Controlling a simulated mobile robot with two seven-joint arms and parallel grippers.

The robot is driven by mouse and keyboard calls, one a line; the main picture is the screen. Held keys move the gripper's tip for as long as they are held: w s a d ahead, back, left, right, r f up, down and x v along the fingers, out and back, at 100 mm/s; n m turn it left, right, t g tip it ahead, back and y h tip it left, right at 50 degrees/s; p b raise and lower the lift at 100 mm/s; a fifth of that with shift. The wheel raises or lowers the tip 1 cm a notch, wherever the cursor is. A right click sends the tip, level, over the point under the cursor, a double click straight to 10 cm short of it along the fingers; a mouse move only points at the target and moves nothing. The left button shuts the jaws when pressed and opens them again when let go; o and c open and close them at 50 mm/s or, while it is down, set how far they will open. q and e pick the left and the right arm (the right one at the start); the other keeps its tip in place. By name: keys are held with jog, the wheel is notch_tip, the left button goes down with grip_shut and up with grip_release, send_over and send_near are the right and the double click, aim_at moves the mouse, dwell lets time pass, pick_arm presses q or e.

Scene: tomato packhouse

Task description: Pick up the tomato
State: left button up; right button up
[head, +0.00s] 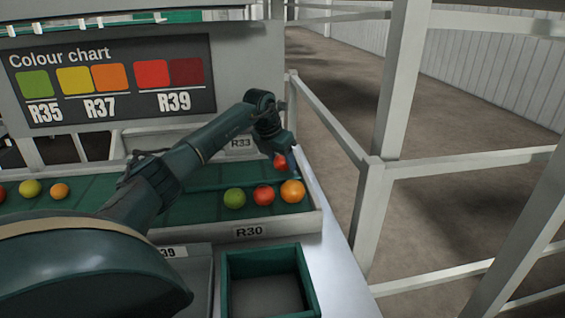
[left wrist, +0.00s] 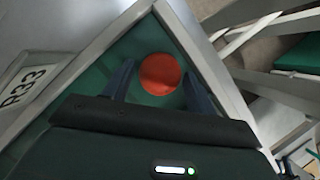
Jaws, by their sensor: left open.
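A red tomato (head: 280,161) is at the tip of my left gripper (head: 287,152), near the right end of the tray labelled R33 (head: 240,143). In the left wrist view the tomato (left wrist: 160,74) shows orange-red on a green surface in the tray's corner. My left gripper is open, with one finger on each side of the tomato. I cannot tell whether either finger touches it. Part of the tomato is hidden behind the gripper in the head view. My right gripper is not in view.
In the nearer lane R30 (head: 249,232) sit a green tomato (head: 235,198), a red one (head: 263,195) and an orange one (head: 292,191). A green-rimmed crate (head: 229,285) stands in front, empty as far as I see. A colour chart (head: 110,80) stands behind; a rail (head: 370,215) runs at right.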

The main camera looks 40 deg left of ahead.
pick_arm(q)
jog(key=shift+f, duration=0.25)
jog(key=shift+c, duration=0.6)
jog(key=c, duration=0.4)
jog(key=shift+r, duration=0.1)
